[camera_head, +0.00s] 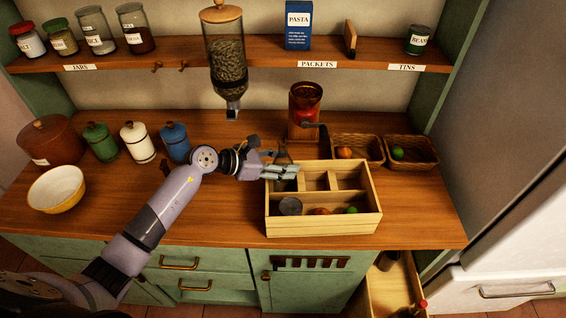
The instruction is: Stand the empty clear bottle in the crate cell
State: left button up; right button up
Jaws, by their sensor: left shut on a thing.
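The wooden crate (323,226) stands on the counter, with small cells along its back and a longer front compartment. My left gripper (283,170) reaches in from the left and is over the crate's back left corner. It is shut on the clear bottle (283,155), of which only a faint outline shows above the fingers. The bottle's lower part is hidden by the fingers, so I cannot tell whether it is inside the back left cell or above it. The two cells to its right look empty. My right gripper is not in view.
A dark round thing (290,206) and some produce lie in the crate's front compartment. A red grinder (305,105) stands close behind the crate, with two baskets (412,152) to the right. A hopper (228,62) hangs above. An open drawer (395,285) is below right.

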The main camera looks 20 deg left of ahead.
pick_arm(q)
jog(key=shift+f, duration=0.4)
jog(key=shift+f, duration=0.15)
jog(key=o, duration=1.3)
jog(key=shift+o, duration=0.2)
